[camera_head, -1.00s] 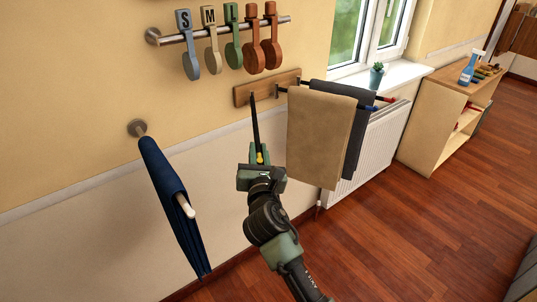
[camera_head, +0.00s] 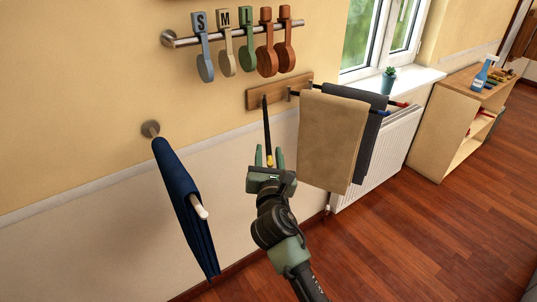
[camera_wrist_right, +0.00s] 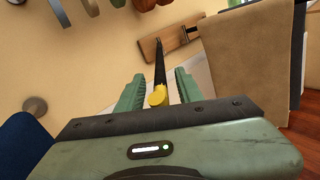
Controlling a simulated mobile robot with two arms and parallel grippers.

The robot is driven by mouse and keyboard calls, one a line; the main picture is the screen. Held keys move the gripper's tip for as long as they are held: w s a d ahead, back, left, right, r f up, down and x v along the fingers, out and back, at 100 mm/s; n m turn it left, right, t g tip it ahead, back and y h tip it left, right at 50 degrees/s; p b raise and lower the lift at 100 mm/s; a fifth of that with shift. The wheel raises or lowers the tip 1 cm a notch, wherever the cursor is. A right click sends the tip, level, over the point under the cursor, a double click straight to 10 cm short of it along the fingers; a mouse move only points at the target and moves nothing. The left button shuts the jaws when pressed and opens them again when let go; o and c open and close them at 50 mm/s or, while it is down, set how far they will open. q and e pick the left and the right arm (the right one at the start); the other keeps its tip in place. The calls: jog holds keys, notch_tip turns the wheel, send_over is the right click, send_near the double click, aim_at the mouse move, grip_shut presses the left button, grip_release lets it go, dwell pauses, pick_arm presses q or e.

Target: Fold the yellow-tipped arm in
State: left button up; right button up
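The yellow-tipped arm is a thin dark bar (camera_head: 266,122) on a wooden wall plate (camera_head: 261,98). It sticks out from the wall, and its yellow tip (camera_head: 270,161) points towards me. My right gripper (camera_head: 269,156) is open, with one green finger on each side of the tip. In the right wrist view the yellow tip (camera_wrist_right: 157,96) sits between the two fingers (camera_wrist_right: 158,90), with visible gaps on both sides. The other arms on the plate, to the right, carry a beige towel (camera_head: 330,140) and a grey towel (camera_head: 368,130). My left gripper is not in view.
A blue cloth (camera_head: 183,205) hangs on a wall peg to the left. Above is a rail (camera_head: 184,41) with several hanging tags. A radiator (camera_head: 392,150) and a wooden shelf (camera_head: 440,140) stand to the right.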

jog(key=s, duration=0.7)
jog(key=shift+s+b, duration=0.35)
jog(key=shift+b, duration=0.05)
jog(key=shift+a, duration=0.1)
